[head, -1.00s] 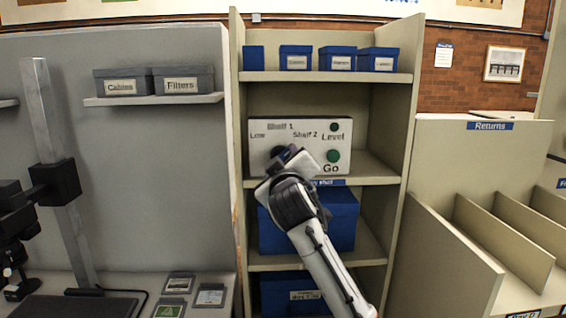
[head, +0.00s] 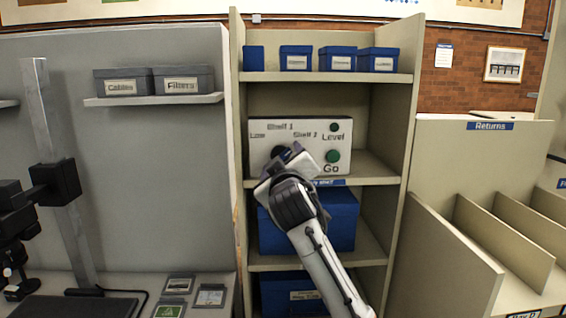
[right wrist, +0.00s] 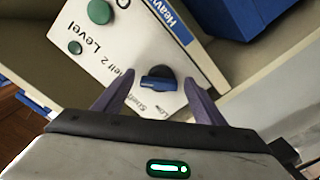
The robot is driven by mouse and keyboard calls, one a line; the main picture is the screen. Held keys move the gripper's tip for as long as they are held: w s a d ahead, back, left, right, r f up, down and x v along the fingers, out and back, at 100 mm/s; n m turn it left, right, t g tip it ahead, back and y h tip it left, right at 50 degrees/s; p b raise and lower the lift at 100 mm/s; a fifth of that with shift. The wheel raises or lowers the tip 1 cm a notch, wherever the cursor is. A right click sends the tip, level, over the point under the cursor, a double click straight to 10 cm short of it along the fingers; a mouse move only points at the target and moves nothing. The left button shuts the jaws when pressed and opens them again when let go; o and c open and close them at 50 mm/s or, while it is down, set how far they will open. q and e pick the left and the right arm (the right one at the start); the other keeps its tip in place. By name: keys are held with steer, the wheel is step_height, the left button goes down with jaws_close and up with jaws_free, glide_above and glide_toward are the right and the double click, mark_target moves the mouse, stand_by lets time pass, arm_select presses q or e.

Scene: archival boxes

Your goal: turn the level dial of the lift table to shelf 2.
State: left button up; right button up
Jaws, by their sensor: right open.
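The white control panel (head: 342,150) stands on a shelf of the beige rack; it fills the upper middle of the right wrist view (right wrist: 100,62). It bears the labels Low, Shelf 1, Shelf 2, Level and Go. The level dial (right wrist: 158,79) is a dark round knob with a blue grip bar, lying nearly level in the right wrist view. I cannot tell which label it points to. My right gripper (head: 284,156) is at the panel's left part and hides much of the dial in the head view. Its purple fingers (right wrist: 158,98) are open, one on each side of the dial, apart from it. My left gripper is not in view.
The green Go button (head: 332,156) and a smaller green lamp or button (head: 334,127) are right of the dial. A large blue box (head: 340,222) stands below the panel. Rack side walls flank it. Small blue boxes (head: 338,60) line the top shelf.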

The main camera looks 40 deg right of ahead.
steer(key=b+v, duration=0.1)
steer(key=v, duration=0.9)
steer(key=shift+s, duration=0.15)
steer(key=shift+a, duration=0.1)
